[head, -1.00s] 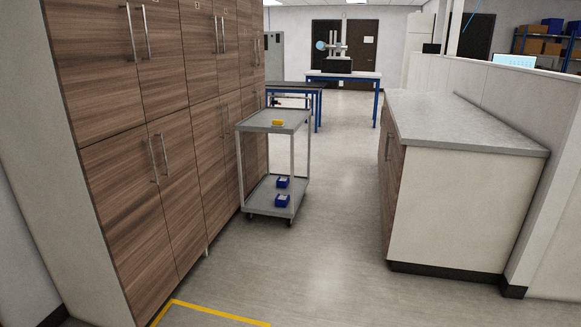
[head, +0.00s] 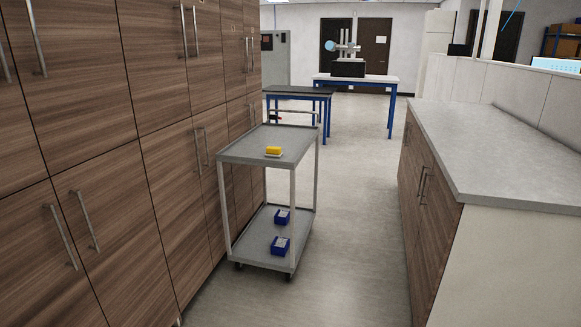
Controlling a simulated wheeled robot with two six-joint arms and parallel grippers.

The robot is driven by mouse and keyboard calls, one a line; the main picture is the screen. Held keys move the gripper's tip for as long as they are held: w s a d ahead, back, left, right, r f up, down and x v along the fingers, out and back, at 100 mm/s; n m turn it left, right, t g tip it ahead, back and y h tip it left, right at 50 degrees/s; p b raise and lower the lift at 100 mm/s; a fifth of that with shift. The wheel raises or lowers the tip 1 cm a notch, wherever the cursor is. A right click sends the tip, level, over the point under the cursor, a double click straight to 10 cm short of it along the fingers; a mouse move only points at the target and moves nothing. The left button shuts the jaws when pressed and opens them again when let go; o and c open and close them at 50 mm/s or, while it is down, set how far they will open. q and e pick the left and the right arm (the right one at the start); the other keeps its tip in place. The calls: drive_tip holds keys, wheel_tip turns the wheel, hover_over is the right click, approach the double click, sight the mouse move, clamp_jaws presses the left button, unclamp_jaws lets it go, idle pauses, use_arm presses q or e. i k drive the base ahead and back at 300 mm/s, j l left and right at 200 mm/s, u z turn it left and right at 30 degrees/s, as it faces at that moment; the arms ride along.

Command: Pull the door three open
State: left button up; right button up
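A wall of tall wood-grain cabinet doors (head: 120,215) runs along the left in the head view, in an upper and a lower row. All visible doors look shut. They have vertical metal bar handles, such as a lower pair whose right handle (head: 84,220) shows at the left. Further along is another lower handle (head: 197,150). I see no number on any door, so I cannot tell which is door three. Neither of my grippers is in view.
A grey two-shelf cart (head: 230,157) stands close to the cabinets, with a yellow item (head: 273,151) on top and two blue bins (head: 280,245) below. A grey-topped counter (head: 490,140) with wooden doors lines the right. Clear floor (head: 350,200) lies between.

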sight(151, 31)
drive_tip(key=i, duration=2.05)
